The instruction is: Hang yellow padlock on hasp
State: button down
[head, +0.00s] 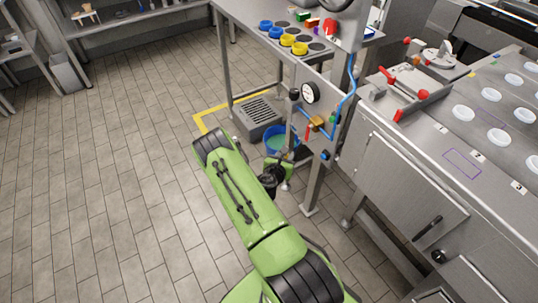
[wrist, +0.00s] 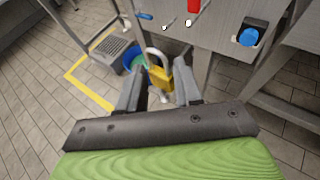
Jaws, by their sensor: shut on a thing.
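The yellow padlock (wrist: 158,77) shows in the wrist view between the two grey fingers of my gripper (wrist: 158,84), with its pale shackle upward. My gripper is shut on it; the fingers hide parts of its sides. In the head view my green arm reaches toward the steel panel (head: 312,80), and the arm and dark wrist parts hide the jaws. I cannot make out the padlock or the hasp with certainty there. The padlock appears in front of and below the panel's lower edge in the wrist view.
The panel carries a gauge (head: 310,92), a blue pipe (head: 349,95) and a blue knob (wrist: 249,37). A blue bucket (head: 283,140) and a grey grated box (head: 258,117) stand on the floor behind. A steel cabinet (head: 400,175) stands at right.

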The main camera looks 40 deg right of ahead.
jog(key=s+d+f, duration=0.1)
jog(key=d, duration=0.6)
jog(key=shift+s+d+f+p, duration=0.2)
jog(key=shift+s+d+p, duration=0.1)
jog(key=shift+s, duration=0.05)
dwell(0.4)
dwell(0.3)
jog(key=c, duration=0.7)
grip_release()
jog(key=p+v, duration=0.3)
jog(key=v, duration=1.2)
jog(key=shift+s+a+r, duration=0.15)
jog(key=shift+a+r, duration=0.1)
